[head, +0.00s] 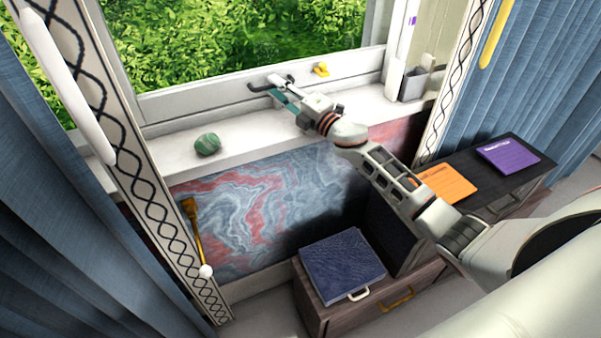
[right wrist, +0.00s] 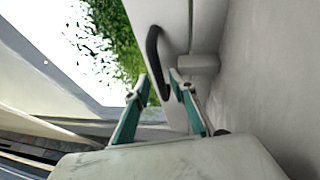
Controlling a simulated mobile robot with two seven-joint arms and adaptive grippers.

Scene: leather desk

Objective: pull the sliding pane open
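The sliding pane is a large window with a white frame (head: 190,102); green leaves show through it. A dark curved handle (head: 258,87) sits low on the frame. In the right wrist view the handle (right wrist: 152,50) stands out from the white frame just ahead of my fingers. My right gripper (head: 277,87) is at the handle, above the sill. Its teal fingers (right wrist: 160,80) are spread, with the handle's near end between or just ahead of them; I cannot tell whether they touch it. My left gripper is not in view.
A green striped stone (head: 207,144) lies on the white sill (head: 170,155). A small yellow object (head: 320,69) is right of the handle, and a grey holder (head: 412,86) stands at the sill's right end. Blue curtains (head: 50,230) hang at both sides. A low cabinet (head: 320,311) stands below.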

